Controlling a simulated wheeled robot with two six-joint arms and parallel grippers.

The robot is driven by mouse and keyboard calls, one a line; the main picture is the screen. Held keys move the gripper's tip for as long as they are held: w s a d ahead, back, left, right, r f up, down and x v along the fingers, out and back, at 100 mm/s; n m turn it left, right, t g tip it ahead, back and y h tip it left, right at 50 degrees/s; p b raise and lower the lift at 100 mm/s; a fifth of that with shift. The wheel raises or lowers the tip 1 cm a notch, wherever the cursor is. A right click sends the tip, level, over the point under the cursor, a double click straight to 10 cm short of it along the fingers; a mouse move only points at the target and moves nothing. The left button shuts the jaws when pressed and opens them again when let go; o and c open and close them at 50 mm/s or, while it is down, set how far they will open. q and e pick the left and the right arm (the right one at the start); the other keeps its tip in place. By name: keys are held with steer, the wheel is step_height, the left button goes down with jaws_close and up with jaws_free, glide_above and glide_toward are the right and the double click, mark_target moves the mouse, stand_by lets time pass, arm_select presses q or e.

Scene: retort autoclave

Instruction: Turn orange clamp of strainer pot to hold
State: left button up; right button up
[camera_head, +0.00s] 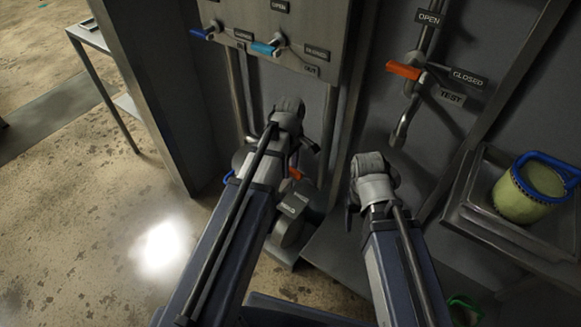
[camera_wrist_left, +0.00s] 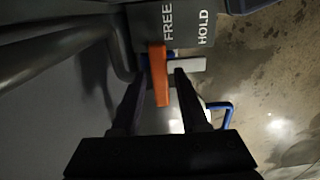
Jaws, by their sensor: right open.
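The orange clamp (camera_wrist_left: 160,78) is a short bar in the left wrist view, lined up under the word FREE on a dark label plate (camera_wrist_left: 185,25); HOLD is beside it. My left gripper (camera_wrist_left: 161,70) has its two fingers on either side of the clamp, with a gap on the right; contact on the left is unclear. In the head view the clamp (camera_head: 296,174) shows beneath my left gripper (camera_head: 299,147), low by the grey strainer pot (camera_head: 290,232), which my arm partly covers. My right gripper (camera_head: 351,214) is open, to the right and apart from the pot.
A panel with a blue valve handle (camera_head: 202,34) and a cyan one (camera_head: 265,48) stands above. An orange valve handle (camera_head: 404,70) is at upper right. Open floor lies left.

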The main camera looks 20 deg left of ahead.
arm_select(q)
jaws_close()
stand_by(0.5)
steer(key=m, duration=1.4)
steer(key=shift+m, duration=1.9)
